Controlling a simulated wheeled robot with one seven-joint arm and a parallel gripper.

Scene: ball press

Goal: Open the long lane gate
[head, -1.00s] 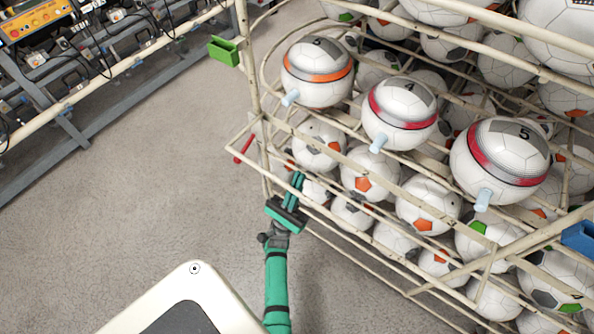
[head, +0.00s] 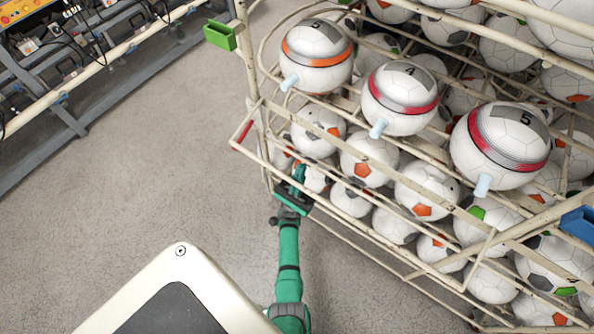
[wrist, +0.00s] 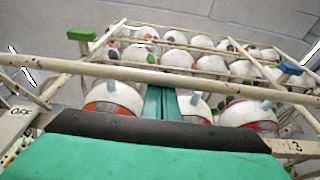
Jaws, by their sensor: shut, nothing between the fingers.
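A beige wire rack full of balls fills the right of the head view. A long beige gate rail (head: 385,150) runs along its front, below the numbered balls. A red grip (head: 243,132) sits at the left end of a bar by the rack's left corner; I cannot tell if it belongs to the gate. My green gripper (head: 299,173) is at the rack's lower left front, right of and below the red grip. Its fingers show together and empty in the wrist view (wrist: 162,105). I cannot tell whether they touch a bar.
Balls marked 5 (head: 316,55), 4 (head: 400,97) and 5 (head: 500,145) rest on the upper lanes, with pale blue pegs before them. A green block (head: 220,34) and a blue block (head: 578,226) are at the rack's sides. Grey floor (head: 130,175) is clear at left.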

